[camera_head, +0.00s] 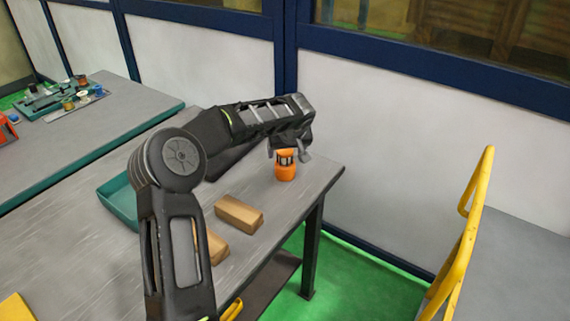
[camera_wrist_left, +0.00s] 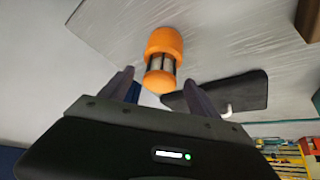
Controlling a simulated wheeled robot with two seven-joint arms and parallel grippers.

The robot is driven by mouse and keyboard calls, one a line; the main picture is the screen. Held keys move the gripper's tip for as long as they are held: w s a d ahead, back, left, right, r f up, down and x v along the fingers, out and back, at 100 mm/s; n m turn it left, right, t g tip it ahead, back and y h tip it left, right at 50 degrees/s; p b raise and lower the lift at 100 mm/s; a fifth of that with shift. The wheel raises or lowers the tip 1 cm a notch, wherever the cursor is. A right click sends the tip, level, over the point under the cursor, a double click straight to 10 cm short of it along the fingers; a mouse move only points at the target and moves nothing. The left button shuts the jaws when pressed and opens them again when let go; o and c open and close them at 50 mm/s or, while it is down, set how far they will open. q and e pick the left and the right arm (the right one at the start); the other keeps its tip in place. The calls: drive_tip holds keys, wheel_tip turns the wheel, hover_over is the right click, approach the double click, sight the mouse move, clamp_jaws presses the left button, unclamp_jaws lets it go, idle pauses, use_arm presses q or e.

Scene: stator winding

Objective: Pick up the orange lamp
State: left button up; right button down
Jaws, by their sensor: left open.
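The orange lamp (camera_head: 285,172) stands upright near the far right corner of the grey table (camera_head: 322,172). It has an orange base and top with a dark, barred middle. My left gripper (camera_head: 288,152) is open at the lamp's top, with its fingers pointing down. In the left wrist view the lamp (camera_wrist_left: 164,50) lies ahead of the open left gripper (camera_wrist_left: 158,88), its near end close to the space between the fingertips. I cannot tell whether they touch. My right gripper is not in view.
Wooden blocks (camera_head: 239,214) lie on the table in front of the lamp. A teal tray (camera_head: 119,203) is left of my arm, and a dark flat object (camera_wrist_left: 228,92) lies beside the lamp. A yellow rail (camera_head: 464,240) stands at right. A white wall panel is behind.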

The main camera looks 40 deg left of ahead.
use_arm(q)
drive_tip(key=x, duration=0.3)
drive_tip(key=shift+r, duration=0.1)
idle(0.4)
drive_tip(key=c, duration=1.4)
wheel_tip(320, 180, up, 10)
drive_tip(key=p, duration=0.4)
drive_tip(key=shift+d, duration=0.1)
